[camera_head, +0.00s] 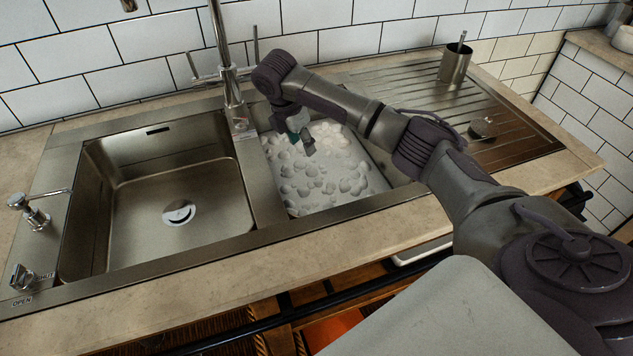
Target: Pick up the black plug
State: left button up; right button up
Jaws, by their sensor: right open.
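I cannot make out a clear black plug. A small round dark-and-metal piece (482,128) lies on the drainboard at the right; I cannot tell if it is the plug. My right gripper (308,146) is open and points down over the right basin, just above or at the white foam (325,170). Its fingers are small and partly hard to see. The foam hides the bottom of that basin. My left gripper is not in view.
The left basin (140,215) is empty, with a round drain (179,213). A tap (233,95) stands behind, between the basins. A metal cup (455,65) stands on the ribbed drainboard (390,84). A soap dispenser (36,212) and a knob (24,277) are at the left.

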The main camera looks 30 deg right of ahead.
send_over(316, 169)
jog(key=a, duration=0.2)
notch_tip(316, 169, down, 7)
jog(key=shift+a+r, duration=0.1)
jog(key=shift+a, duration=0.05)
jog(key=x, duration=0.5)
jog(key=shift+s+d+b, duration=0.15)
jog(key=shift+d+b, duration=0.2)
jog(key=shift+d, duration=0.15)
grip_shut()
